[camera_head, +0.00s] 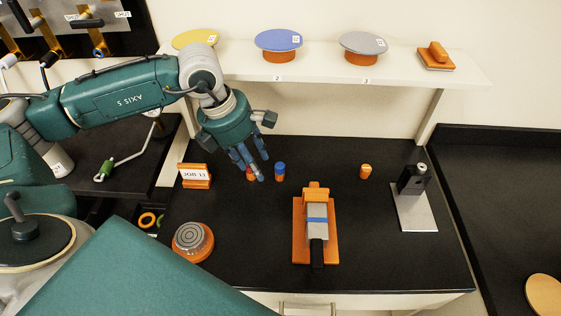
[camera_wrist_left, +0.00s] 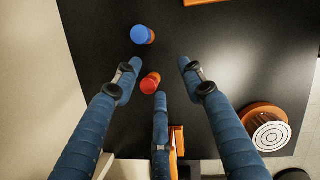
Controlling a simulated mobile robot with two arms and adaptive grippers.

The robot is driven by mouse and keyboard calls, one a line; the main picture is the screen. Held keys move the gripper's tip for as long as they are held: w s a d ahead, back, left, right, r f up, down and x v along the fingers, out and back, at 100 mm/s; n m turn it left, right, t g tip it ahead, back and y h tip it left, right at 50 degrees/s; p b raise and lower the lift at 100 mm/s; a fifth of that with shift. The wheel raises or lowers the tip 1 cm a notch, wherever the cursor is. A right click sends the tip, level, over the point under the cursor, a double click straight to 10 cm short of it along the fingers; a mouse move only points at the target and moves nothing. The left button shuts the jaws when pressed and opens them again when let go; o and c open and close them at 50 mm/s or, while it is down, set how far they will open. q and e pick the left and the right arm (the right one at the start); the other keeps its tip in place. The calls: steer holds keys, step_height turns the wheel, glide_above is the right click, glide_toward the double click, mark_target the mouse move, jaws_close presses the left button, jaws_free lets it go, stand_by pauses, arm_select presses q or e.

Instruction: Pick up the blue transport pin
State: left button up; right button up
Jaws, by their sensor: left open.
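The blue transport pin (camera_head: 280,169) has a blue top on an orange base. It stands on the black bench top, just right of my left gripper's fingers in the head view. It also shows near the top of the left wrist view (camera_wrist_left: 141,35), beyond the fingertips. My right gripper is not in view.
An orange pin (camera_head: 366,171) stands farther right. An orange fixture with a grey block (camera_head: 316,222) is in the middle front. A JOB 13 sign (camera_head: 195,175) and round orange stand (camera_head: 193,241) are left. A grey stand (camera_head: 413,203) is right. A shelf (camera_head: 330,70) runs above.

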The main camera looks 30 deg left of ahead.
mark_target(280, 165)
arm_select(q)
steer(key=shift+w+d, duration=0.4)
steer(key=shift+w, duration=0.05)
steer(key=shift+w+d, duration=0.1)
steer(key=shift+w, duration=0.1)
steer(key=shift+w+d+r+p, duration=0.25)
steer(key=shift+w+d+p, duration=0.85)
steer(key=shift+w, duration=0.05)
steer(key=x, duration=0.2)
steer(key=shift+w+d+f, duration=0.3)
steer(key=shift+w, duration=0.05)
steer(key=shift+f, duration=0.5)
jaws_close()
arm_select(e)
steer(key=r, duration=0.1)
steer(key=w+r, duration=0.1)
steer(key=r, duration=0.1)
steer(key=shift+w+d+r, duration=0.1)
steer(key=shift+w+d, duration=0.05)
